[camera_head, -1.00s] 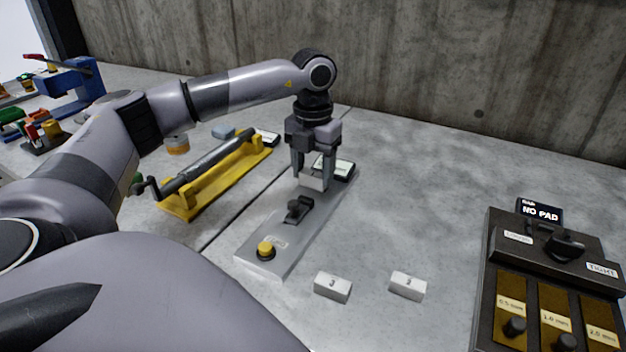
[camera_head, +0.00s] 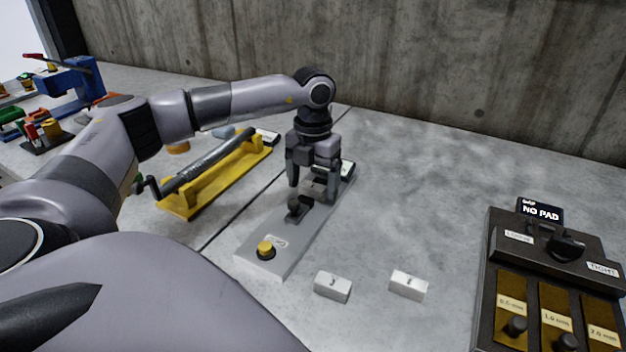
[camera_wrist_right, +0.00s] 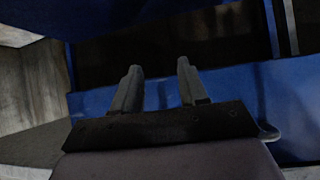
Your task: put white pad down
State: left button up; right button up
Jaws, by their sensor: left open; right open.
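My left gripper (camera_head: 314,192) is open, pointing down low over the far half of the grey plate (camera_head: 262,248). A pale block, the white pad (camera_head: 313,187), shows between its fingers at the plate; the fingers partly hide it, and I cannot tell whether they touch it. Two other white pads with dark marks lie on the table, one left (camera_head: 333,286) and one right (camera_head: 408,285). My right gripper (camera_wrist_right: 158,76) shows only in the right wrist view, open and empty in front of a blue surface.
The grey plate carries a black lever (camera_head: 297,207) and a yellow knob (camera_head: 265,249). A yellow stand with a grey tube (camera_head: 215,170) is at left. A dark gauge box (camera_head: 550,290) at right has a "NO PAD" display (camera_head: 541,211). The table centre right is clear.

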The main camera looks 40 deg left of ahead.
aim_at(313, 185)
pick_arm(q)
notch_tip(313, 185, up, 12)
jog(key=shift+r, duration=0.15)
dwell(0.3)
dwell(0.5)
